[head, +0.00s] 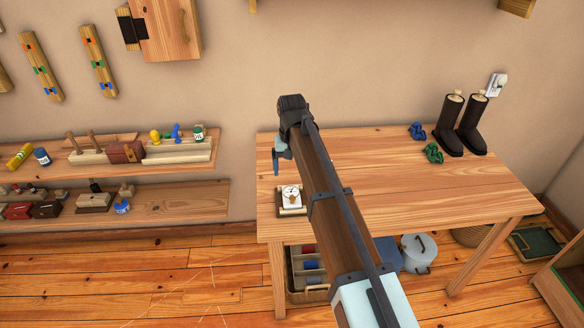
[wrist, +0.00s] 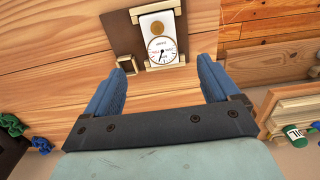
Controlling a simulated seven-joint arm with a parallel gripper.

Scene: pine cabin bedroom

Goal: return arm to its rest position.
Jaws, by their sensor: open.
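My gripper (head: 277,164) is over the left end of the wooden table, at the far end of my arm, which reaches across the table from the lower right. In the wrist view the two blue fingers (wrist: 162,66) stand wide apart with nothing held between them. Beyond the fingertips lies a white gauge (wrist: 161,49) with a round dial and a brass disc, held on a brown board (wrist: 124,36) with pale wooden blocks. The gauge also shows in the head view (head: 291,193), on the table just below my gripper. My arm hides part of the tabletop.
Dark boots (head: 472,123) and blue and green knotted pieces (head: 433,153) stand at the table's (head: 390,190) back right. Shelves (head: 205,150) with small items are on the left wall. A wooden cabinet (head: 170,30) hangs above. The table's right half is mostly clear.

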